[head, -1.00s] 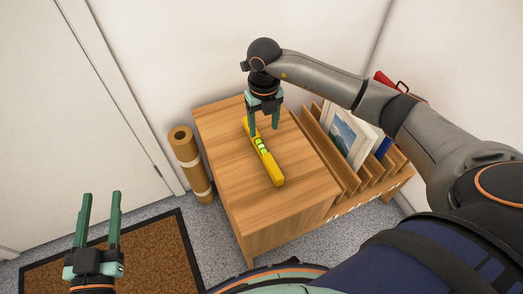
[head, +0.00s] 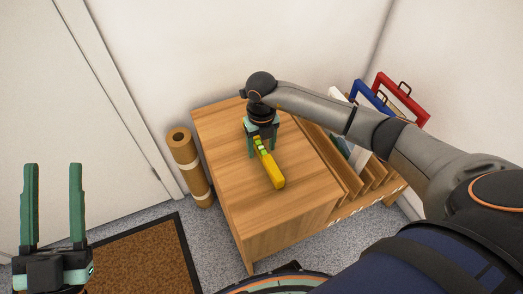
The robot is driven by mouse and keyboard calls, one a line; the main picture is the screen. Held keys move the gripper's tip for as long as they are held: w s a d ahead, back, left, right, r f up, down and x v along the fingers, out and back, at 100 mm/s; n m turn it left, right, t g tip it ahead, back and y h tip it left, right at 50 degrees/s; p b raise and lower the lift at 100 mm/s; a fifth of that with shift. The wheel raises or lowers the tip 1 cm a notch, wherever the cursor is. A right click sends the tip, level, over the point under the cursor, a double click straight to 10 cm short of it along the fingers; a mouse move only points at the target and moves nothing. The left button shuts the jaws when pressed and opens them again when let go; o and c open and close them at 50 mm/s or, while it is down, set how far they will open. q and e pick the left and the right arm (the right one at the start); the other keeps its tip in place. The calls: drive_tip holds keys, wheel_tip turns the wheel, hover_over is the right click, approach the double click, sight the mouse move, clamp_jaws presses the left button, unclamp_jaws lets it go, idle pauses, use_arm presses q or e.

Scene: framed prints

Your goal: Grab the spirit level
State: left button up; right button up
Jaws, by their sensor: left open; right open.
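The yellow spirit level (head: 271,172) with green vials lies on the wooden cabinet top (head: 225,185), its near end toward me. My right gripper (head: 264,155) points down over the far part of the level. Its fingers are open, one on each side of the level, and the gripper hides the far end. I cannot tell whether the fingers touch it. My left gripper (head: 54,205) is open and empty, pointing up at the lower left, well away from the cabinet.
A slotted wooden rack (head: 345,175) stands right of the cabinet top, with blue (head: 369,95) and red (head: 404,97) frames behind my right arm. A brown roll (head: 190,165) stands left of the cabinet. A brown doormat (head: 145,262) lies on the floor.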

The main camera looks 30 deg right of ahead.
clamp_jaws()
idle(0.5)
